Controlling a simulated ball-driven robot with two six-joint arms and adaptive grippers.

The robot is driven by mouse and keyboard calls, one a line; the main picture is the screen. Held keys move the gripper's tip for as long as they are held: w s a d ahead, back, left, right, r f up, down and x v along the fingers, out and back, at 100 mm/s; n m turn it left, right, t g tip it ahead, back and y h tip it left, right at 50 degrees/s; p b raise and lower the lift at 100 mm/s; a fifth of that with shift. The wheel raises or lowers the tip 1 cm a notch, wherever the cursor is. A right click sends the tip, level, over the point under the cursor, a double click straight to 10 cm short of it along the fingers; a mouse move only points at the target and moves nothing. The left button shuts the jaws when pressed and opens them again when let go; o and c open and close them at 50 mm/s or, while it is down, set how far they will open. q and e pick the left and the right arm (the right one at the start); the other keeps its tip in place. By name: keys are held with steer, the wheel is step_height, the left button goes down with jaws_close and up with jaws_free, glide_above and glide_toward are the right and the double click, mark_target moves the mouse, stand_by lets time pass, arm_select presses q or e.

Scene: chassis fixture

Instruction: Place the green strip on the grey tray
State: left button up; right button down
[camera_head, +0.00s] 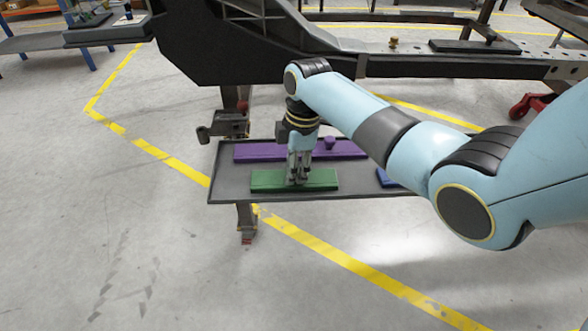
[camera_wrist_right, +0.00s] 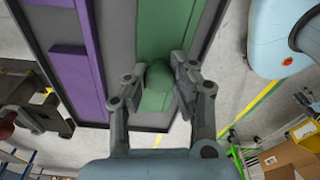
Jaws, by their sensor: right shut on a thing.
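The green strip (camera_head: 266,181) lies flat along the near edge of the grey tray (camera_head: 228,181). My right gripper (camera_head: 298,178) points down over the middle of the strip, shut on the raised knob of the strip. In the right wrist view the green strip (camera_wrist_right: 160,30) runs up the picture, with its round green knob between the fingertips of the gripper (camera_wrist_right: 158,80). The grey tray (camera_wrist_right: 112,20) shows beside it. My left gripper is not in view.
A purple strip (camera_head: 258,152) with a purple knob lies along the tray's far side. A blue piece (camera_head: 386,178) shows partly behind my right arm. The dark chassis (camera_head: 245,50) stands behind the tray. A bench (camera_head: 60,40) is at the far left.

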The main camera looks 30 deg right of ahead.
steer(key=shift+f, duration=0.15)
steer(key=c, duration=1.1)
jaws_free()
step_height(320, 180, up, 12)
steer(key=d+p, duration=0.1)
steer(key=p, duration=0.3)
steer(key=shift+s+d, duration=0.2)
